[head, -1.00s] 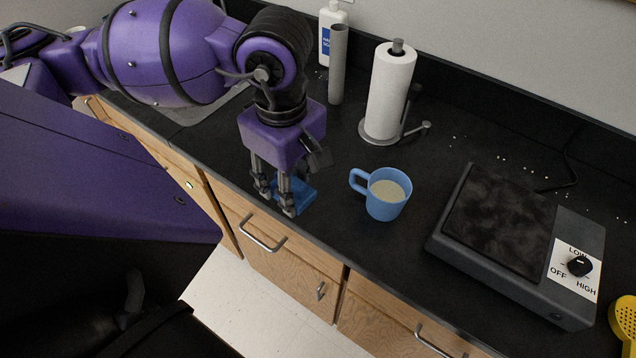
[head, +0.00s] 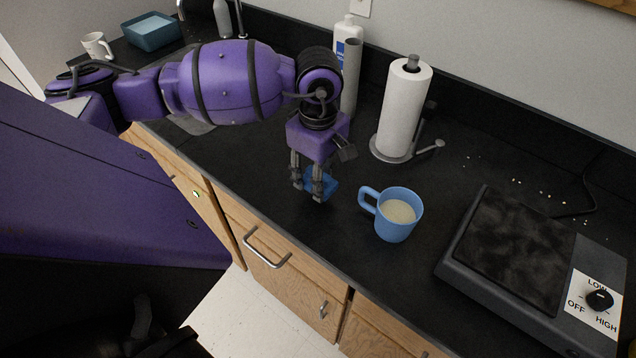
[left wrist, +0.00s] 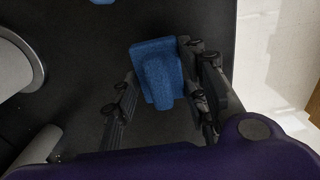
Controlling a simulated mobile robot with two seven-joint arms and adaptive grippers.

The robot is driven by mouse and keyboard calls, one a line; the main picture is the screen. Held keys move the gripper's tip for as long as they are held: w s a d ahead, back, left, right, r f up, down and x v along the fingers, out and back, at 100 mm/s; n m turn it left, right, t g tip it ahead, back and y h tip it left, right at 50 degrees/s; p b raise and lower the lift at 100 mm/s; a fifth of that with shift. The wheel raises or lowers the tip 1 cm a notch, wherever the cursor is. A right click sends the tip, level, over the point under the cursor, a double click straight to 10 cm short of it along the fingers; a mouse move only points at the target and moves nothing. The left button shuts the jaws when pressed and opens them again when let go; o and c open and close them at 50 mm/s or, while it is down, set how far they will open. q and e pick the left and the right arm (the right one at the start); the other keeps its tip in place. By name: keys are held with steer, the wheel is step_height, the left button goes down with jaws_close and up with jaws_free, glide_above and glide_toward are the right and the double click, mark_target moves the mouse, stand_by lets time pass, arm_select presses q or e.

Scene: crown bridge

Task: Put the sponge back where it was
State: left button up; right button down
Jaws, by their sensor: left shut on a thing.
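The blue sponge (head: 321,186) is between the fingers of my left gripper (head: 307,191) in the head view, over the black counter left of the blue mug. In the left wrist view the sponge (left wrist: 157,72) shows between the two fingers of the left gripper (left wrist: 158,98), nearer the right one. The left gripper is shut on it and points down. I cannot tell exactly how far the sponge is above the counter. My right gripper is not in view.
The blue mug (head: 396,216), filled with pale liquid, stands just right of the gripper. Behind are a paper towel roll (head: 404,108), a grey cylinder (head: 351,80) and a white bottle (head: 347,32). A hot plate (head: 520,250) is right; a blue tub (head: 151,33) and white mug (head: 96,46) are far left.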

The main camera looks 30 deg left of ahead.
arm_select(q)
steer(key=shift+w+f, duration=0.2)
steer(key=shift+f, duration=0.15)
step_height(320, 180, down, 2)
steer(key=shift+f, duration=0.45)
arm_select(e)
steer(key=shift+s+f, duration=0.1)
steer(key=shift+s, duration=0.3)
arm_select(q)
steer(key=shift+f, duration=0.25)
steer(key=o, duration=1.1)
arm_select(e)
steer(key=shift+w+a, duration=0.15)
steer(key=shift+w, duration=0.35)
arm_select(q)
steer(key=shift+r, duration=0.1)
